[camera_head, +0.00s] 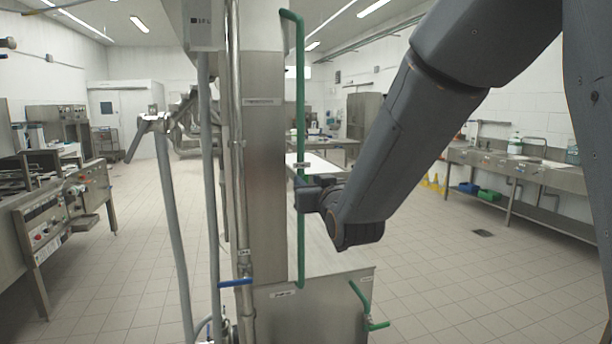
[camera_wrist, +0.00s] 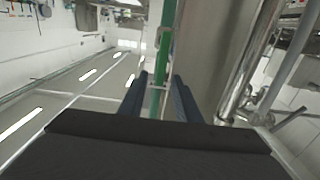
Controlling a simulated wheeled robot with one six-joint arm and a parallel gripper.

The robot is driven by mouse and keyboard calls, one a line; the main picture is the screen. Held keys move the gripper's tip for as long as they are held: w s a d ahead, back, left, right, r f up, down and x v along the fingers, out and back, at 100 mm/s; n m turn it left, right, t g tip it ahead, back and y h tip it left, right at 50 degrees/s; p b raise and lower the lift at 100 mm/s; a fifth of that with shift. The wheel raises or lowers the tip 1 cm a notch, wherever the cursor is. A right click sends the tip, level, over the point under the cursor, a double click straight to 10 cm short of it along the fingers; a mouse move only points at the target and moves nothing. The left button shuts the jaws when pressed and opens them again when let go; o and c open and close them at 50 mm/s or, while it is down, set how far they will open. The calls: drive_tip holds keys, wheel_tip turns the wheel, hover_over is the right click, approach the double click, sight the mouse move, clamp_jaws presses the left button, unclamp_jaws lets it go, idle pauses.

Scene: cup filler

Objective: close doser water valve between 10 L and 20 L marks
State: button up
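A green pipe (camera_head: 300,90) runs down the front of a steel column (camera_head: 264,180). My gripper (camera_head: 308,196) is beside this pipe, partway up. In the wrist view my gripper (camera_wrist: 160,95) has its two dark fingers apart, with the green pipe (camera_wrist: 166,45) showing between them; I cannot tell if they touch it. A blue lever handle (camera_head: 236,283) sits low on the steel pipe, and a green handle (camera_head: 378,325) sits low at right. I cannot tell which is the doser water valve. No litre marks are readable.
Steel pipes (camera_head: 236,130) and a grey hose (camera_head: 172,215) stand left of the column. A steel cabinet or counter (camera_head: 325,300) stands at the column's foot. Kitchen equipment (camera_head: 55,220) is at left, a sink counter (camera_head: 520,170) at right. Tiled floor is open on both sides.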

sight(306, 180)
drive_tip(key=shift+p+x, duration=0.5)
drive_tip(key=shift+x, duration=1.15)
clamp_jaws()
